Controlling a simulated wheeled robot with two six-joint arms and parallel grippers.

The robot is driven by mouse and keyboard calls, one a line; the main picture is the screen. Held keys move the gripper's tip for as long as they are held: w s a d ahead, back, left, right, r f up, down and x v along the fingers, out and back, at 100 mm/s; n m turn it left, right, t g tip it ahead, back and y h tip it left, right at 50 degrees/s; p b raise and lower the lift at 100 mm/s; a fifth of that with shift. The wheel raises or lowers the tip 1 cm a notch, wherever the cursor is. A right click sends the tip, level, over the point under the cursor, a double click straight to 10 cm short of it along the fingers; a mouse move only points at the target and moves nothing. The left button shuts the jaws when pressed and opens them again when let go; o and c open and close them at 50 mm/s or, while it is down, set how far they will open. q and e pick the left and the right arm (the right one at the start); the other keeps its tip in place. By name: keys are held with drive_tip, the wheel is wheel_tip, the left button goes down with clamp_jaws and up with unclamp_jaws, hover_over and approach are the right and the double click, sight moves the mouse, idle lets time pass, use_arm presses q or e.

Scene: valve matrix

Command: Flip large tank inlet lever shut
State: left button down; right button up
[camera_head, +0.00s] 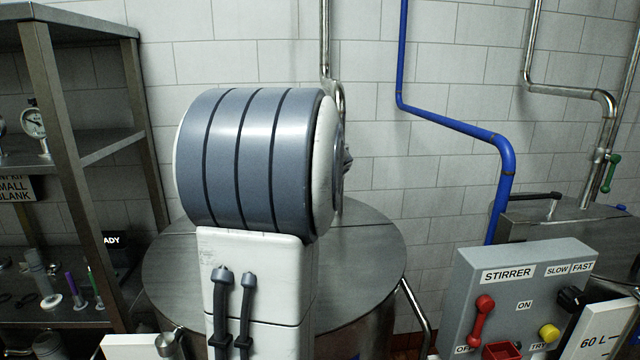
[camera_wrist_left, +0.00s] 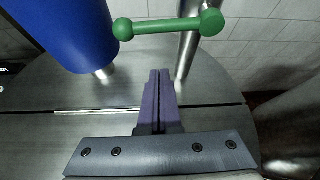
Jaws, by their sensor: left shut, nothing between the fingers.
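A green lever (camera_wrist_left: 165,28) with a ball end at the left and a round hub at the right lies across the top of the left wrist view, beside a metal pipe (camera_wrist_left: 188,55). My left gripper (camera_wrist_left: 160,75) is shut and empty, its purple fingers pointing at the lever with a visible gap between. Whether that is the large tank inlet lever cannot be read from a label. In the head view my arm hides this area and the gripper; the round metal tank lid (camera_head: 375,245) shows behind it. My right gripper is not in view.
A thick blue pipe (camera_wrist_left: 68,35) is close at the left of the wrist view. In the head view, a second green lever (camera_head: 611,172) is on a right-hand pipe, a stirrer panel (camera_head: 520,290) stands at front right, and a shelf (camera_head: 60,120) stands left.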

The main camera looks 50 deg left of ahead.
use_arm(q)
drive_tip(key=p+v, duration=0.1)
drive_tip(key=v, duration=0.7)
drive_tip(key=d+f+n+h, duration=0.1)
drive_tip(key=d+f, duration=0.1)
drive_tip(key=d, duration=0.3)
drive_tip(key=w+d+f+n+h, duration=0.1)
drive_tip(key=d+f+n+h, duration=0.1)
drive_tip(key=d, duration=0.4)
drive_tip(key=w+d+f+n+h, duration=0.1)
drive_tip(key=d+f+n, duration=0.1)
drive_tip(key=d, duration=0.3)
drive_tip(key=shift+w+d+f, duration=0.15)
drive_tip(key=shift+f, duration=0.3)
drive_tip(key=shift+w+d+f, duration=0.1)
drive_tip(key=shift+d+f, duration=0.1)
drive_tip(key=shift+f, duration=0.25)
drive_tip(key=s+d+f+n+g+h, duration=0.2)
drive_tip(key=s+d+f+n+h, duration=0.25)
drive_tip(key=d, duration=0.55)
drive_tip(key=s+d+f+n+g+h, duration=0.1)
drive_tip(key=s+d+f+n+g, duration=0.15)
drive_tip(key=s+d+f, duration=0.6)
drive_tip(key=s+d+n+g, duration=0.3)
drive_tip(key=s+d+n, duration=0.2)
drive_tip(key=s+d, duration=0.3)
drive_tip(key=s, duration=0.3)
drive_tip(key=shift+d+f+n, duration=0.2)
drive_tip(key=shift+n, duration=0.2)
